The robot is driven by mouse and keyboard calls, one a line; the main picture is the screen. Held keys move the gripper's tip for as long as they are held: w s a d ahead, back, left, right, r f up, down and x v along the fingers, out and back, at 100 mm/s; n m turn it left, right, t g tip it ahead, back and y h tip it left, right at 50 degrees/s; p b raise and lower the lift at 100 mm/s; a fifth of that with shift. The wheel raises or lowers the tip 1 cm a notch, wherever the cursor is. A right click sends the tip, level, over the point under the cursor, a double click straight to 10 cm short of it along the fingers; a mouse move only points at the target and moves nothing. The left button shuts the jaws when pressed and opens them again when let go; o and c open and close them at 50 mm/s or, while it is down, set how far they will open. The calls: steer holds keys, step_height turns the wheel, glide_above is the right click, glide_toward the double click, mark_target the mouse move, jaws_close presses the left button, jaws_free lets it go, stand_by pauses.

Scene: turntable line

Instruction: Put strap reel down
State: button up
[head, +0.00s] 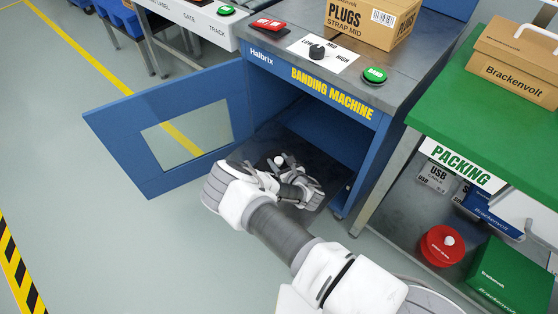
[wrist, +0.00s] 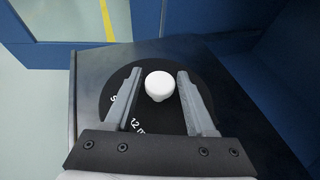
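The strap reel (wrist: 121,95) is a black disc with white lettering and a white knob (wrist: 159,84), seen in the wrist view. It lies flat on the dark floor plate (wrist: 88,62) inside the blue banding machine (head: 300,75). My gripper (wrist: 160,74) is over the reel, with one finger on each side of the knob. Narrow gaps show between fingers and knob, so it looks open. In the head view my gripper (head: 284,172) reaches into the machine's opening and hides most of the reel; the knob (head: 278,160) shows.
The machine's blue door (head: 115,125) with a window stands open at left. A red reel (head: 436,252) with a white knob sits on the shelf under the green packing table (head: 480,115), near a green box (head: 510,280). A plugs carton (head: 350,20) stands on the machine.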

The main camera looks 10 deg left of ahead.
steer(key=shift+o, duration=0.8)
steer(key=shift+r, duration=0.15)
steer(key=p+v, duration=0.5)
steer(key=v, duration=0.7)
steer(key=shift+d, duration=0.1)
